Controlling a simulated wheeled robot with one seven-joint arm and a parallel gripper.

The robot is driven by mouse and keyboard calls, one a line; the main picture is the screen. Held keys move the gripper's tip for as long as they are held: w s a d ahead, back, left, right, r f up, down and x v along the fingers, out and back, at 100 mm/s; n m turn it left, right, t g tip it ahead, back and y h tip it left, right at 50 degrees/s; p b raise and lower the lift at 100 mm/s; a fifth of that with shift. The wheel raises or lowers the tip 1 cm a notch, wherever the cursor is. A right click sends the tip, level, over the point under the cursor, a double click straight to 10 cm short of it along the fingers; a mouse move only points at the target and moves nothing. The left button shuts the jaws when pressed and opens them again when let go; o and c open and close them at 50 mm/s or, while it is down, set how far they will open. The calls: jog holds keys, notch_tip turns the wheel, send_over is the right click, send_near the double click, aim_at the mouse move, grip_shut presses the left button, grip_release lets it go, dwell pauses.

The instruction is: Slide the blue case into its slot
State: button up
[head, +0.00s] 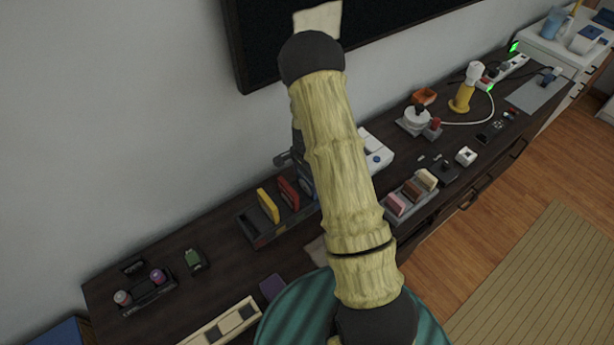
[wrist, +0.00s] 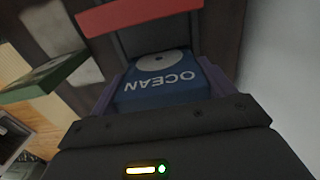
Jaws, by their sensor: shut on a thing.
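The blue case (wrist: 158,92), lettered OCEAN with a pale disc mark, is in the wrist view. My gripper (wrist: 163,80) is shut on it, with a purple finger along each side. A red case (wrist: 135,18) lies just beyond the blue case's far end in that view. In the head view, a dark slotted rack (head: 262,240) holds a yellow case (head: 268,206) and a red case (head: 289,193) upright. My arm covers the rack's right end and most of my gripper there. I cannot tell whether the blue case touches the rack or is in a slot.
A green-topped block (wrist: 45,78) is at the left of the wrist view. On the dark sideboard, a tray of pink, brown and cream blocks (head: 411,193) stands right of my arm. A small holder (head: 147,290) is at the left. The wall is close behind the rack.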

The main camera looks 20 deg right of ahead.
jog(key=shift+f+b, duration=0.5)
jog(key=shift+f, duration=0.3)
jog(key=o, duration=0.9)
jog(key=shift+r, duration=0.1)
notch_tip(320, 180, up, 17)
jog(key=shift+r+b, duration=0.15)
jog(key=shift+b, duration=0.5)
jog(key=s+a+r+n+t, duration=0.1)
jog(key=s+a+n, duration=0.1)
jog(key=s+n, duration=0.3)
jog(key=s+a+r+n, duration=0.2)
jog(key=s+n, duration=0.3)
jog(key=s, duration=0.2)
jog(key=s+a+r+n+t, duration=0.1)
jog(key=s+a+n, duration=0.2)
jog(key=s, duration=0.3)
jog(key=shift+s+r+n+t+p, duration=0.2)
jog(key=shift+n+t+p, duration=0.1)
jog(key=shift+n, duration=0.6)
